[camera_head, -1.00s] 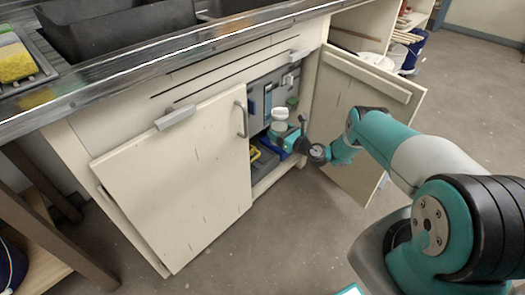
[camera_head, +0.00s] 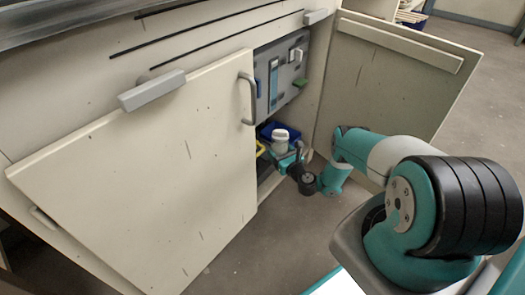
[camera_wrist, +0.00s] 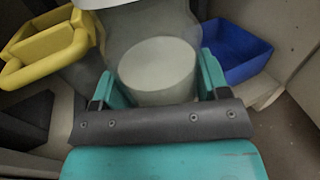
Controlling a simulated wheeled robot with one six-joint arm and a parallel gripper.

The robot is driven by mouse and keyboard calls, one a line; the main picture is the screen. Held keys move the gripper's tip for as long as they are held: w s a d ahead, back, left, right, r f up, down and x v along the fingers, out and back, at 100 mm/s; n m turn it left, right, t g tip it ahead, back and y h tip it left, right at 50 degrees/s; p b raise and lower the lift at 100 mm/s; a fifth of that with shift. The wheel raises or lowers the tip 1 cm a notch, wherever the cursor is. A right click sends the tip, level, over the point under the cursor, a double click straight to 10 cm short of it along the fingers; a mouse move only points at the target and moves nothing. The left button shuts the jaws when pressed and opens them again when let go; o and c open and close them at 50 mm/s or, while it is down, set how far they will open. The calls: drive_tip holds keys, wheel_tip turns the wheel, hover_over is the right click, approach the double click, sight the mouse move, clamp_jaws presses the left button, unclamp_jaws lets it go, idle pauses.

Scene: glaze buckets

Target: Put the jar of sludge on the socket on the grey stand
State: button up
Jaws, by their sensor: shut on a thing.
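The jar (camera_head: 280,141), pale with a white lid, is held upright at the opening of the cabinet under the sink. The socket cannot be made out.
A yellow container (camera_wrist: 42,46) is left of the jar and a blue bin (camera_wrist: 237,50) right of it in the wrist view. The left cabinet door (camera_head: 150,175) and right door (camera_head: 385,90) stand open. A grey panel (camera_head: 296,75) is inside. Bare floor (camera_head: 270,245) lies in front.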

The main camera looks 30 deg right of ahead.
drive_tip(key=w+b, duration=0.2)
drive_tip(key=b, duration=0.1)
drive_tip(key=w+f+b, duration=0.1)
drive_tip(key=b, duration=0.1)
drive_tip(key=shift+d, duration=0.25)
drive_tip(key=w+b, duration=0.2)
drive_tip(key=b, duration=0.4)
drive_tip(key=shift+w+r+b, duration=0.1)
drive_tip(key=shift+w+b, duration=0.2)
drive_tip(key=shift+b, duration=0.05)
drive_tip(key=b, duration=0.3)
drive_tip(key=shift+w+a, duration=0.1)
drive_tip(key=shift+w, duration=0.3)
drive_tip(key=w+b, duration=0.2)
drive_tip(key=w, duration=0.1)
drive_tip(key=shift+w+r, duration=0.2)
drive_tip(key=shift+r, duration=0.2)
drive_tip(key=shift+w+r+b, duration=0.1)
drive_tip(key=shift+w+b, duration=0.2)
drive_tip(key=shift+w, duration=0.65)
wheel_tip(320, 180, down, 4)
drive_tip(key=b, duration=0.3)
drive_tip(key=shift+r, duration=0.25)
